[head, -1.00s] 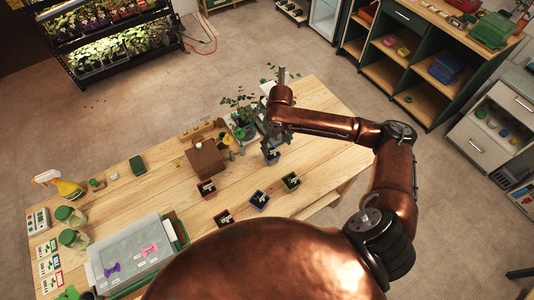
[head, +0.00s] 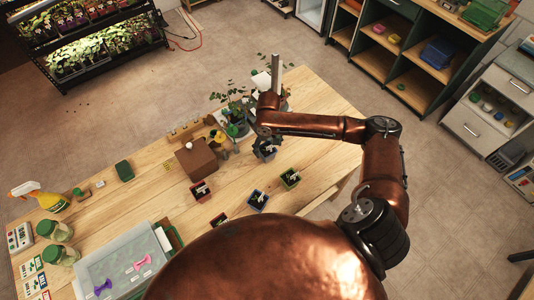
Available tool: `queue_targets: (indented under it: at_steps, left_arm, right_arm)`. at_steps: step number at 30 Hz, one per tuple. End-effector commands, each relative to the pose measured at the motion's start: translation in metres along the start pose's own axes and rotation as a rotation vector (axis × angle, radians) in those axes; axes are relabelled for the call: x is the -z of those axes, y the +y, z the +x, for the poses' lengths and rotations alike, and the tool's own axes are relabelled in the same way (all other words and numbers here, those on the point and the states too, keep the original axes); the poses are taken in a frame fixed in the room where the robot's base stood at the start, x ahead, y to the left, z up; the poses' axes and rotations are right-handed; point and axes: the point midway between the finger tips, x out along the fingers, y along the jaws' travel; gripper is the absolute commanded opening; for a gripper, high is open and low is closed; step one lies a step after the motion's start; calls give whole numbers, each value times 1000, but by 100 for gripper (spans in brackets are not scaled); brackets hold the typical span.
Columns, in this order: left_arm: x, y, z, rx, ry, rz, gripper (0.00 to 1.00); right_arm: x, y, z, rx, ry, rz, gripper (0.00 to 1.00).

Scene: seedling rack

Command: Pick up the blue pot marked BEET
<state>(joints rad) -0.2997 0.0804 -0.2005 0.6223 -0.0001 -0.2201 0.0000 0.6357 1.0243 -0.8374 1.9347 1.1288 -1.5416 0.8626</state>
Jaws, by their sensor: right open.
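My right gripper (head: 268,138) points down above the table, near the potted plants. It is open. A dark blue pot (head: 264,154) with a pale marker is directly beneath its fingers and partly hidden by them. I cannot tell whether the fingers touch it. A second blue pot (head: 258,201) stands in the open nearer to me, also with a pale marker. The writing on the markers is too small to read, so I cannot tell which one says BEET. My left gripper is not in view.
A green pot (head: 290,178) and two red pots (head: 201,191), (head: 218,220) stand nearby. A brown box (head: 196,159) is left of the gripper, leafy plants (head: 234,106) behind it. A grey tray (head: 120,262) lies at front left. Bare wood (head: 325,120) lies to the right.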

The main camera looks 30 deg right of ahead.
Motion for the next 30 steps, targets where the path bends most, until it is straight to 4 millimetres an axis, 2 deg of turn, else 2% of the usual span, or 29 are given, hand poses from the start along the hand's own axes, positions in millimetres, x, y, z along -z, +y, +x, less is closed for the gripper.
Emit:
queue_targets:
  at_steps: [1, 5, 12, 30]
  left_arm:
    - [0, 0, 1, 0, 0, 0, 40]
    - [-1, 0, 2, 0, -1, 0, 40]
    - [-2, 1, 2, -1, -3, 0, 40]
    - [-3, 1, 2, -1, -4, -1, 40]
  right_arm:
    - [-1, 0, 10, 1, -3, 1, 68]
    - [-1, 0, 26, 0, -2, 1, 68]
    - [0, 1, 28, 0, 0, 0, 68]
    - [0, 1, 28, 0, 0, 0, 27]
